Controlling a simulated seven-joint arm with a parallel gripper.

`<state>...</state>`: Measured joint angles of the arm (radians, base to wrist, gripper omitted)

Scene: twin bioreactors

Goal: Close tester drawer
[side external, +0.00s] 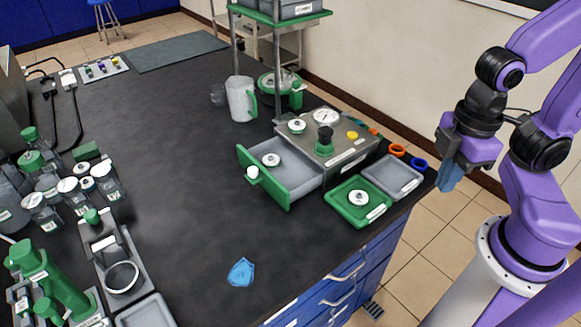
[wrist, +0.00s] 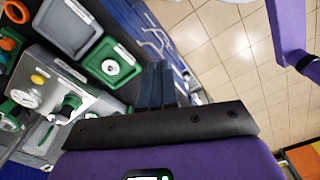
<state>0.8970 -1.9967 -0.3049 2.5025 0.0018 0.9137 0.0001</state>
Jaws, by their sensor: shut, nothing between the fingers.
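The tester (side external: 345,152) is a grey box with a gauge, a green-and-black knob and a yellow button on top. Its drawer (side external: 305,180) is pulled out toward the left, with a green front and a white knob (side external: 253,173). My gripper (side external: 449,180) is shut and empty, beyond the bench's right edge and well apart from the drawer. In the wrist view the blue-grey fingers (wrist: 155,78) are together, and the tester (wrist: 28,85) is at the left; the drawer is only partly seen there.
A green tray (side external: 343,207) with a round part and a grey tray (side external: 405,184) lie between the tester and my gripper. Orange (side external: 397,149) and blue (side external: 419,163) rings sit behind. A jug (side external: 241,100) and shelf post stand behind the drawer.

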